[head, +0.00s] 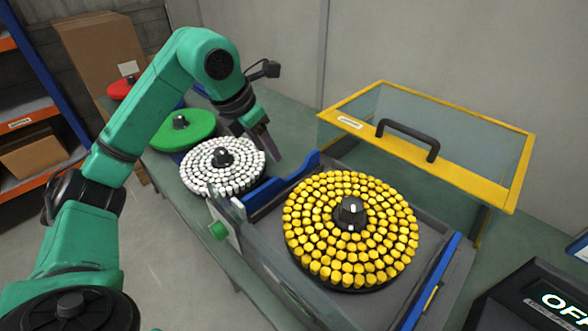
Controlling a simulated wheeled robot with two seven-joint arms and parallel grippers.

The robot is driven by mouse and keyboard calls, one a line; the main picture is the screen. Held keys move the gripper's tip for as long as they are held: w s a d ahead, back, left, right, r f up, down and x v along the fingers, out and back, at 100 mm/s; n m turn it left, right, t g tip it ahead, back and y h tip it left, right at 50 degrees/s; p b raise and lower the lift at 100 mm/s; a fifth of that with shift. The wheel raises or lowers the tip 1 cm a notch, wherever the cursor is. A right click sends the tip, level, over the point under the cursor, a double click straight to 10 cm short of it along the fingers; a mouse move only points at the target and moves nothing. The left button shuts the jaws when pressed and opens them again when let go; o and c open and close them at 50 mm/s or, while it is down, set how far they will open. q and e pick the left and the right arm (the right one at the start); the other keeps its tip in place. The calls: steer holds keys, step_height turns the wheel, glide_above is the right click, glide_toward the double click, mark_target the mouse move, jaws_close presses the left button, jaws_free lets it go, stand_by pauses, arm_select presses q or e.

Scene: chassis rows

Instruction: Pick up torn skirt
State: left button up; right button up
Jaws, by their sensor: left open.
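No torn skirt can be made out in the head view. My left gripper (258,143) hangs fingers-down, open, just behind and to the right of the round disc of white pieces (208,178). I see nothing between its fingers. I cannot tell if it touches the disc. A larger round disc of yellow pieces (325,245) with a black centre knob sits in the machine's tray. My right gripper is out of view.
A green disc (190,125) and a red disc (121,88) lie farther back along the bench. A yellow-framed clear lid (465,180) with a black handle stands raised behind the tray. A screen reading "OFF" (548,297) is front right. Shelving stands left.

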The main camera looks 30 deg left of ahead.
mark_target(279, 175)
arm_select(q)
steer(key=f, duration=0.3)
steer(key=d+f+p, duration=0.1)
steer(key=f, duration=0.1)
steer(key=p+x, duration=0.2)
steer(key=x, duration=0.5)
steer(key=shift+w+a, duration=0.2)
steer(key=shift+w, duration=0.05)
steer(key=shift+f, duration=0.25)
steer(key=shift+w+f, duration=0.1)
steer(key=shift+w, duration=0.05)
steer(key=shift+c, duration=0.3)
jaws_close()
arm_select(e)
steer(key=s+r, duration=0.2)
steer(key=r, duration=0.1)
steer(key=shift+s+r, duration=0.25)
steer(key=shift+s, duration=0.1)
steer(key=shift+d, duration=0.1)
